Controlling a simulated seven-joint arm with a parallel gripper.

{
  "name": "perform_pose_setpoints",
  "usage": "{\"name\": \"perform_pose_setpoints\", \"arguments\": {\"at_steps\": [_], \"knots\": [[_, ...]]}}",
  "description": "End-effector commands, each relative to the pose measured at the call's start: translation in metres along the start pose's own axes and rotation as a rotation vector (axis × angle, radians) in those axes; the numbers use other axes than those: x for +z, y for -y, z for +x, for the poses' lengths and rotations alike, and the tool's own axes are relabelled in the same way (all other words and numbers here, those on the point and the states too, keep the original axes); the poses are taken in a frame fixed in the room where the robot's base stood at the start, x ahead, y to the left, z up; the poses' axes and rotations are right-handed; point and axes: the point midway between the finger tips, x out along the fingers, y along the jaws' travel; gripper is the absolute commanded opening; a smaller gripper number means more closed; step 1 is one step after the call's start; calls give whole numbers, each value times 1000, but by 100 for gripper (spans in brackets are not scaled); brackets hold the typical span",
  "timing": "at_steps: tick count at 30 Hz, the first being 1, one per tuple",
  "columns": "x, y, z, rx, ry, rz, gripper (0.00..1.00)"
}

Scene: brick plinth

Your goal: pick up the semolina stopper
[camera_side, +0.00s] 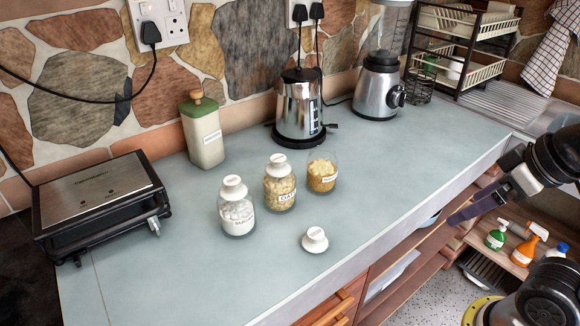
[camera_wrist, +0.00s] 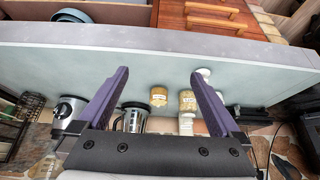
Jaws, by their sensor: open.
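A loose white stopper (camera_side: 315,240) with a round knob sits on the counter, in front of three glass jars. In the wrist view the white stopper (camera_wrist: 203,72) shows partly behind the right-hand finger. The right jar (camera_side: 321,172) has no stopper and holds yellowish contents; its label is too small to read. The middle jar (camera_side: 280,183) and left jar (camera_side: 236,208) wear white stoppers. My gripper (camera_side: 455,217) is open and empty, beyond the counter's front edge, well right of the stopper. Its purple fingers are spread in the wrist view (camera_wrist: 160,72).
A press grill (camera_side: 100,200) stands at the left and a tall green-topped container (camera_side: 203,130) behind the jars. A kettle (camera_side: 300,105) and blender (camera_side: 379,85) stand at the back. The counter (camera_side: 400,170) right of the stopper is clear. Open shelves lie below its front edge.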

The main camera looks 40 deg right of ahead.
Motion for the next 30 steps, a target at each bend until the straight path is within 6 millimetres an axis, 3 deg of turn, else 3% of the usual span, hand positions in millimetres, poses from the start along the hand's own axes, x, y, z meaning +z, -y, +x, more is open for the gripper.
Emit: {"name": "perform_pose_setpoints", "arguments": {"at_steps": [6,11,17,21,25,30], "knots": [[9,0,-3,4,50,150,100],[-18,0,-40,9,46,370,100],[-72,3,-83,17,74,612,100],[-120,8,-109,32,109,783,100],[-167,15,-124,51,145,926,100],[-226,28,-128,87,193,1089,100]]}}
